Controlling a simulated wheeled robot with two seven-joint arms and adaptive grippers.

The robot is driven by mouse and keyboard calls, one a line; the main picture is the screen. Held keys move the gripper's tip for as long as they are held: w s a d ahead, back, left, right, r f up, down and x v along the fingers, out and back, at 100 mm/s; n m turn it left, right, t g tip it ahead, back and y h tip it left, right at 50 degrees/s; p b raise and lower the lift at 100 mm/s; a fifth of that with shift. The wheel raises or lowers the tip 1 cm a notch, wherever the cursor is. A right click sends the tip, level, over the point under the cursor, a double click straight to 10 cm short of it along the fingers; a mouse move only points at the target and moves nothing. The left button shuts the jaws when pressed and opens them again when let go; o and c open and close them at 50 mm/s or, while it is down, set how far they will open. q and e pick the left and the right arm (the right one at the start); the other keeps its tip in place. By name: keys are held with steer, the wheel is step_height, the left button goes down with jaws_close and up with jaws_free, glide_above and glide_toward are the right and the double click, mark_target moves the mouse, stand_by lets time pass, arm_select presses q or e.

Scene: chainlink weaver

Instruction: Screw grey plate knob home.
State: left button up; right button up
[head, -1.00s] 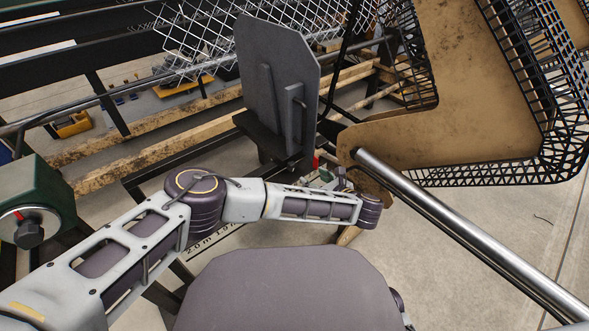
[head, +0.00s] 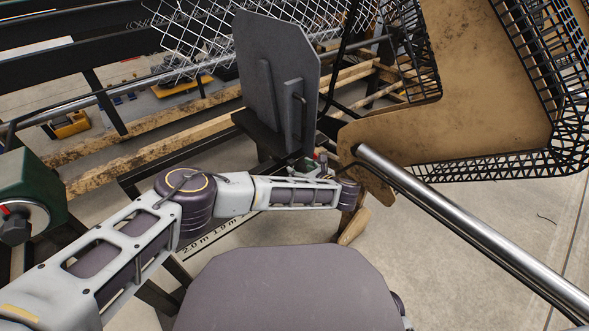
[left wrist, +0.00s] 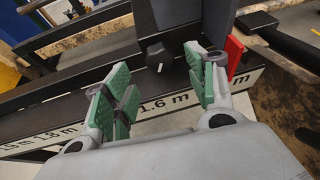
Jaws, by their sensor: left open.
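The grey plate (head: 262,75) stands upright on a dark bracket in the middle of the head view. A dark knob (left wrist: 157,54) shows in the left wrist view, against a dark beam under a grey upright part that looks like the plate. My left gripper (left wrist: 166,90) is open, with green pads on both sides. The knob lies beyond the fingertips, roughly in line with the gap and apart from the pads. In the head view the gripper is mostly hidden behind my wrist. My right gripper is in neither view.
A red piece (left wrist: 234,56) stands close beside the right finger. A scale strip (left wrist: 165,103) runs behind the fingers. In the head view a steel bar (head: 460,228) and a brown panel (head: 480,90) are on the right. A green housing (head: 30,185) is at the left.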

mark_target(294, 166)
arm_select(q)
steer(key=b+x, duration=0.1)
steer(key=x, duration=0.3)
steer(key=shift+w+a+f+b, duration=0.25)
steer(key=shift+w+b, duration=0.05)
steer(key=shift+w, duration=0.2)
steer(key=shift+c, duration=0.4)
steer(key=c, duration=0.9)
steer(key=shift+c, duration=0.2)
steer(key=shift+d+m+g+y, duration=0.1)
steer(key=shift+m+g+y, duration=0.2)
steer(key=shift+m, duration=0.2)
steer(key=shift+m+g+y, duration=0.5)
steer(key=shift+m+y, duration=0.2)
steer(key=shift+m, duration=0.5)
